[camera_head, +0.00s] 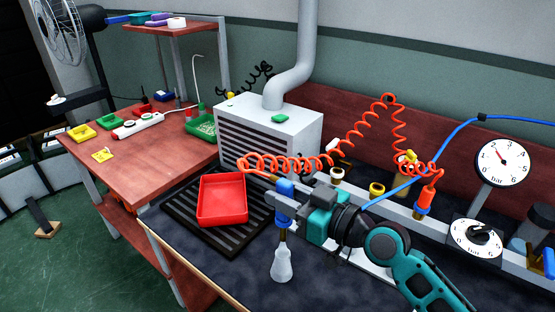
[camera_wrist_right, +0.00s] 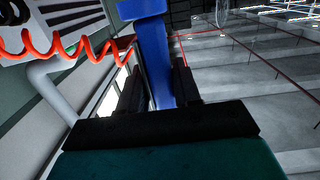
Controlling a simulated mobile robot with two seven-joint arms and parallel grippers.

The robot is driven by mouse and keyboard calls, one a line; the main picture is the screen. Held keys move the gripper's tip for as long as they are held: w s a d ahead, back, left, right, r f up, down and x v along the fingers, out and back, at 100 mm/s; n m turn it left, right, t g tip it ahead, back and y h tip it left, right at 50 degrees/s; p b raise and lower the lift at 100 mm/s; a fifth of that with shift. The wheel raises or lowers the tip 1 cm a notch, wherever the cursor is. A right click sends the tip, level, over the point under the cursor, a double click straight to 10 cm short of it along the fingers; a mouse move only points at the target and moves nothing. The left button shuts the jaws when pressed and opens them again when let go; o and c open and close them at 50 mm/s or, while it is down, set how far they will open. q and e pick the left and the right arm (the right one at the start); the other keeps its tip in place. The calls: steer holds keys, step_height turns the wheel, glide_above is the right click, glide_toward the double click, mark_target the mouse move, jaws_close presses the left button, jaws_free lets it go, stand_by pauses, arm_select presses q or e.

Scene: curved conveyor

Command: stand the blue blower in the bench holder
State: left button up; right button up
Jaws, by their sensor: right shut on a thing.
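The blue blower (camera_head: 285,189) is held between the fingers of my right gripper (camera_head: 280,205), above the dark bench mat. It is roughly upright, and a thin stem and a pale, flared tip (camera_head: 281,265) show below it. In the right wrist view the blue body (camera_wrist_right: 155,55) lies between the two dark fingers (camera_wrist_right: 157,85). Ring-shaped fittings, one yellow (camera_head: 377,188) and one pale (camera_head: 337,173), sit along the grey rail behind my gripper; I cannot tell which is the bench holder. My left gripper is not in view.
A red tray (camera_head: 222,222) rests on a black slatted grille left of the blower. An orange coiled hose (camera_head: 285,165) runs behind my gripper. A white vent box (camera_head: 270,130) stands behind, and pressure gauges (camera_head: 503,162) are at the right. The front bench has bare room.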

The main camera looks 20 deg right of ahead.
steer(key=shift+w+r, duration=0.35)
steer(key=shift+w, duration=0.45)
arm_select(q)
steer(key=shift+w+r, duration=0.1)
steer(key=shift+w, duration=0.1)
arm_select(e)
steer(key=shift+s+d, duration=0.1)
steer(key=shift+s, duration=0.1)
step_height(320, 180, down, 5)
steer(key=b, duration=0.5)
steer(key=shift+f, duration=0.4)
arm_select(q)
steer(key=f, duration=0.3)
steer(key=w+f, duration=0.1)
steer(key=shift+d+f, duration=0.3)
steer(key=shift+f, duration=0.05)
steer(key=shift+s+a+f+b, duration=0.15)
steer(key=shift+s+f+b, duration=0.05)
steer(key=shift+b, duration=0.1)
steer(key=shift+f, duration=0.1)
